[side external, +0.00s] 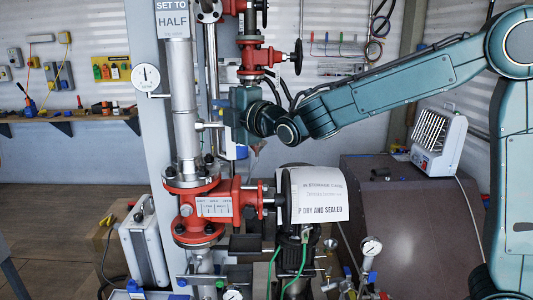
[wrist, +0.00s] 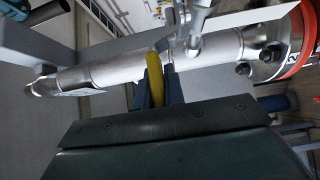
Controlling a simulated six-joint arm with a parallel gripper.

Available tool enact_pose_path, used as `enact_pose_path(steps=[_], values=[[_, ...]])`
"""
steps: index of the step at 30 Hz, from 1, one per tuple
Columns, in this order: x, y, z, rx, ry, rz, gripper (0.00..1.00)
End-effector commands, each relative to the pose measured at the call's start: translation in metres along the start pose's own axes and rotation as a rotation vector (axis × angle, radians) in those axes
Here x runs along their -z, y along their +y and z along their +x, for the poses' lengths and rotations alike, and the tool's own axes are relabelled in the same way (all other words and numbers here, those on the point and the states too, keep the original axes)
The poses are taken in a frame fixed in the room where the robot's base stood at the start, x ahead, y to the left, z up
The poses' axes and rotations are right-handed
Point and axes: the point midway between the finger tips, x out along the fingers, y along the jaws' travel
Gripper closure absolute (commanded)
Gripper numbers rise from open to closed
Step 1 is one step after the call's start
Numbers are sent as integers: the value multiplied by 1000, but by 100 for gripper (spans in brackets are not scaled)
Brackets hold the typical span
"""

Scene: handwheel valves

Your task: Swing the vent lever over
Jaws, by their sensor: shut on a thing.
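The vent lever (wrist: 154,72) is a slim yellow handle in the wrist view, by a small metal fitting on the silver pipe (wrist: 120,72). My gripper (wrist: 158,92) is shut on the lever, with its dark blue fingers at either side of the yellow grip. In the side view my gripper (side external: 238,125) is just right of the upright pipe (side external: 184,110), level with a small side branch (side external: 208,126). The lever itself is hidden or too small to make out there.
A red valve body (side external: 212,207) with a label plate stands below the gripper. A red valve with a black handwheel (side external: 298,57) is above it. A "SET TO HALF" sign (side external: 173,18) hangs at the top. A white notice (side external: 319,193) covers equipment at lower right.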

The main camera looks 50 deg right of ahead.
Motion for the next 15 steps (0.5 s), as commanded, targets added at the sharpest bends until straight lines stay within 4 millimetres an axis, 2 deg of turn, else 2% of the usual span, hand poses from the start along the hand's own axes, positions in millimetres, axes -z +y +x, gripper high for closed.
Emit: enact_pose_path(steps=[15], values=[[-2,0,-2,0,37,1,100]])
